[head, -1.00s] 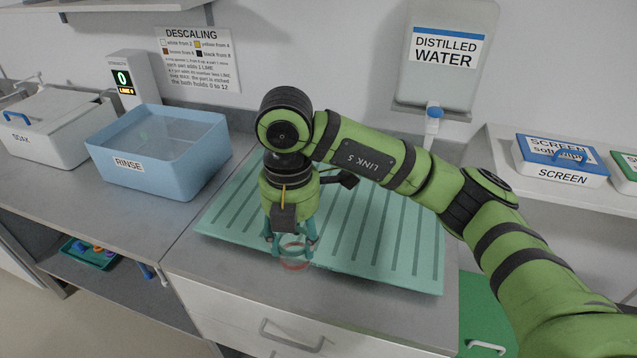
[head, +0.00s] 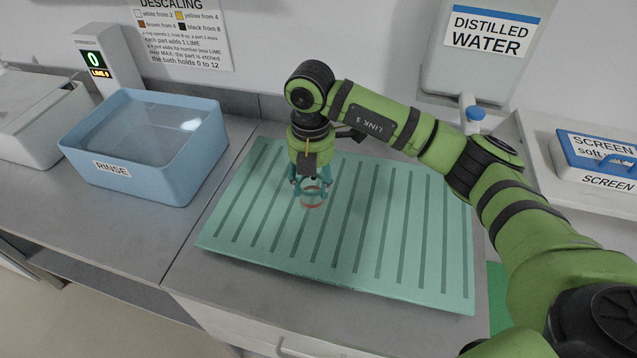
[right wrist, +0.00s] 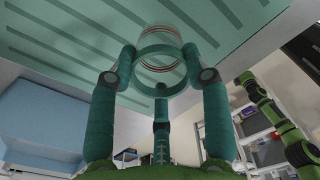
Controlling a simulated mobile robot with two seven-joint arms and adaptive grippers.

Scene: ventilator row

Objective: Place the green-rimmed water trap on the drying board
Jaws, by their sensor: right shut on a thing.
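My right gripper (head: 312,183) points down over the left half of the green ribbed drying board (head: 420,270). It is shut on a clear cup-like water trap (head: 312,198) with a red ring near its lower end. In the right wrist view the clear trap (right wrist: 160,42) sits between the fingers, with red lines around it and a green rim at the end nearer the gripper. The trap looks upright. I cannot tell whether its bottom touches the board. My left gripper is out of view.
The board is otherwise bare. A blue RINSE basin (head: 120,180) stands left of it. A distilled water tank (head: 485,50) with a tap (head: 474,112) hangs behind. A SCREEN box (head: 600,160) is on the right. The counter's front edge runs close before the board.

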